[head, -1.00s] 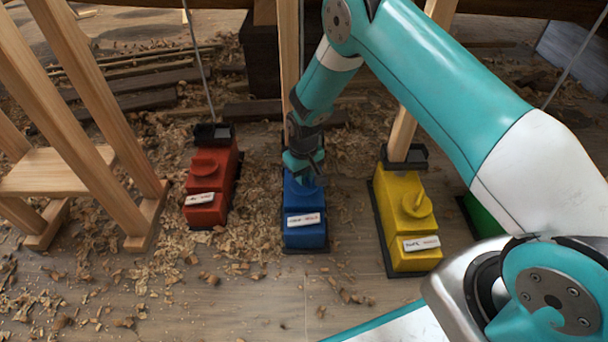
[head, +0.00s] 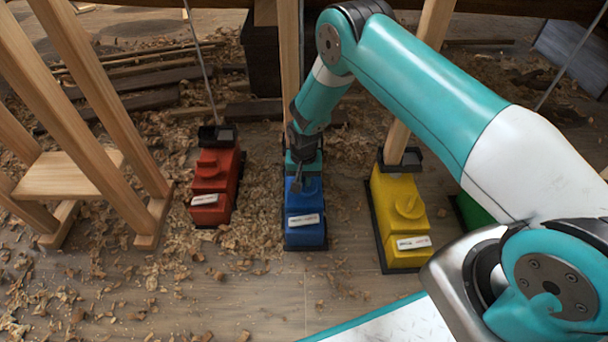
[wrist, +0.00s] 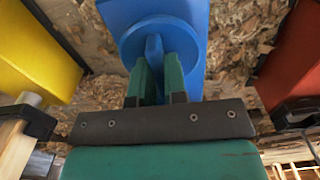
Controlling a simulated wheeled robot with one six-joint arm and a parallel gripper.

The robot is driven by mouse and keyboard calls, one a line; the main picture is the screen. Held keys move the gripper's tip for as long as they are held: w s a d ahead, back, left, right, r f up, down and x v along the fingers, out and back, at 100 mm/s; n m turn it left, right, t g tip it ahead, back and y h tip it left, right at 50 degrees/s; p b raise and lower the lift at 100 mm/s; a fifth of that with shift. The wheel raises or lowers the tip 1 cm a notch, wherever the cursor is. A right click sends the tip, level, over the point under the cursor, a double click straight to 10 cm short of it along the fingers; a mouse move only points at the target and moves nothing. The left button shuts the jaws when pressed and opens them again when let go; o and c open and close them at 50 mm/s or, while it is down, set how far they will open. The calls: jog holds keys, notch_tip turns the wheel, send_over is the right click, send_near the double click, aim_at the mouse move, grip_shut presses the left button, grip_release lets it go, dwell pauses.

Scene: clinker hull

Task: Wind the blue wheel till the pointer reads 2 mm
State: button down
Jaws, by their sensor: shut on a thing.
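The blue wheel (wrist: 132,42) is a round disc with a raised bar across it, on the top of a blue box (head: 292,236). In the wrist view my gripper (wrist: 159,62) has its two green fingers on either side of that bar, shut on it. In the head view my gripper (head: 297,184) comes down onto the blue box from behind and covers part of the wheel. A white label (head: 304,221) is on the box's near slope; its writing is too small to read. I cannot make out the pointer or its reading.
A green box (head: 474,214) is partly behind my arm. Wooden trestle legs (head: 100,130) stand at left. Shavings litter the floor.

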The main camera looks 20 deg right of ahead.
aim_at(304, 178)
jog(key=shift+m, duration=0.3)
jog(key=c, duration=1.2)
grip_release()
jog(key=shift+o, duration=0.2)
notch_tip(304, 178, up, 17)
jog(key=p, duration=0.8)
jog(key=shift+r, duration=0.2)
